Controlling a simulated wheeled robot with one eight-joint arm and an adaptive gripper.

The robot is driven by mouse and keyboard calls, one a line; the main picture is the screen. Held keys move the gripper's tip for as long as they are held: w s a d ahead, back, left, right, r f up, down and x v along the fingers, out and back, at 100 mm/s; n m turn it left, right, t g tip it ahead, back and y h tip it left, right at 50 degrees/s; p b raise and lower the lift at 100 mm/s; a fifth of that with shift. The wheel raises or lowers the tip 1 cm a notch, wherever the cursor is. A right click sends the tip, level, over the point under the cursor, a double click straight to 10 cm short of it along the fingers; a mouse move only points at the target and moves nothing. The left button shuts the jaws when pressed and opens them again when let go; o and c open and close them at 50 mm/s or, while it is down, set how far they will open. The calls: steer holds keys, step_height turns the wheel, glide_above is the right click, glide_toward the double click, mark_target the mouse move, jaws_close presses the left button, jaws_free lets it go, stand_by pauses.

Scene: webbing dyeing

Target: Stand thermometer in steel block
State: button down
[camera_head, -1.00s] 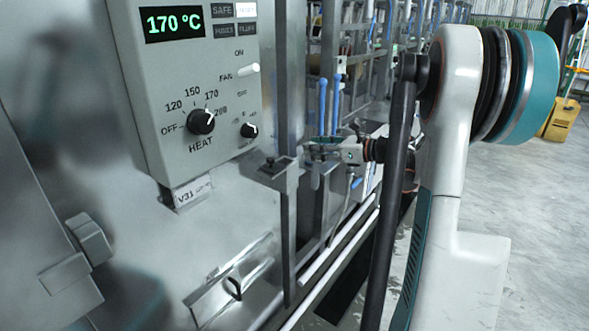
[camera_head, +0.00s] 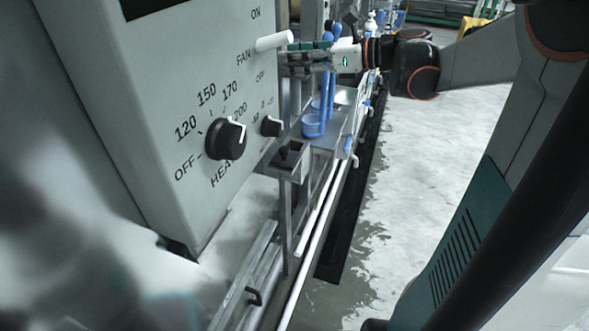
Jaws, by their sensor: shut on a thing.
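My gripper (camera_head: 300,60) is at the upper middle, pointing left, beside the heater panel and close to its white fan lever in the picture. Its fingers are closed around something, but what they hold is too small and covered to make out. No thermometer can be clearly told apart. A small grey metal block (camera_head: 287,168) with a black knob on top, which looks like the steel block, sits on a post below the panel's right edge. My gripper is well above it in the picture and apart from it.
The heater panel (camera_head: 160,90) with its dials and white fan lever (camera_head: 274,42) fills the upper left. Blue ladle-like tools (camera_head: 314,125) stand behind the block. White rails (camera_head: 318,205) run along the machine's side. The floor (camera_head: 400,180) at the right is clear and partly wet.

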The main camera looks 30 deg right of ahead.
steer(key=shift+a+f, duration=0.1)
steer(key=shift+a, duration=0.25)
step_height(320, 180, down, 19)
steer(key=b, duration=0.6)
steer(key=shift+f+b, duration=0.2)
steer(key=shift+b, duration=0.1)
steer(key=shift+f, duration=0.1)
steer(key=shift+f, duration=0.15)
steer(key=c, duration=1.1)
jaws_free()
steer(key=shift+o, duration=0.5)
steer(key=shift+r, duration=0.2)
steer(key=p+v, duration=0.2)
steer(key=v, duration=1)
steer(key=shift+p, duration=0.3)
steer(key=shift+s, duration=0.1)
